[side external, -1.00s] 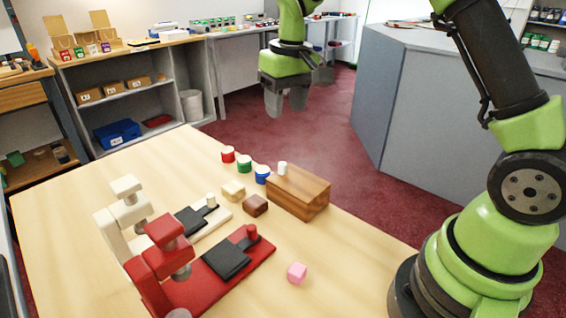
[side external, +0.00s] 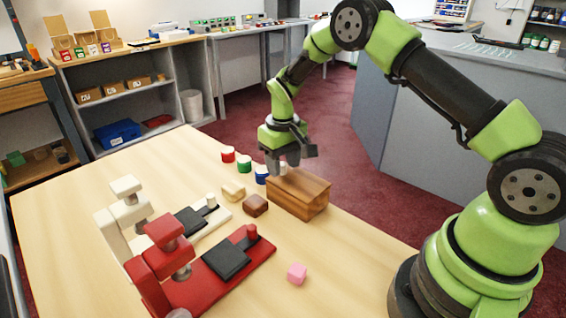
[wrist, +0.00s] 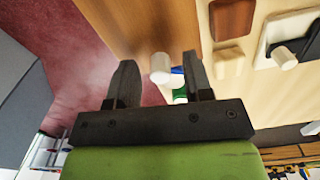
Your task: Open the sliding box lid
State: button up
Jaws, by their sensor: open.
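The brown wooden box (side external: 300,196) stands upright on the table, and its lid looks shut. A white knob (side external: 283,169) stands on the lid near its far left end, partly covered by my gripper in the side view. My gripper (side external: 286,161) is open and points down just above that end of the box. In the wrist view, the knob (wrist: 160,68) appears between my two open fingertips (wrist: 158,75), with the box top (wrist: 140,28) behind it. I cannot tell whether a finger touches the knob.
Red (side external: 228,155), green (side external: 244,164) and blue (side external: 261,175) jars stand left of the box. A tan block (side external: 233,191) and a brown block (side external: 255,205) lie close by. White (side external: 128,206) and red (side external: 165,235) presses stand at left. A pink cube (side external: 297,273) lies in front.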

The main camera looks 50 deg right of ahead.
jog(key=shift+f, duration=0.15)
grip_shut()
jog(key=shift+s, duration=5.3)
grip_release()
notch_tip(320, 180, up, 10)
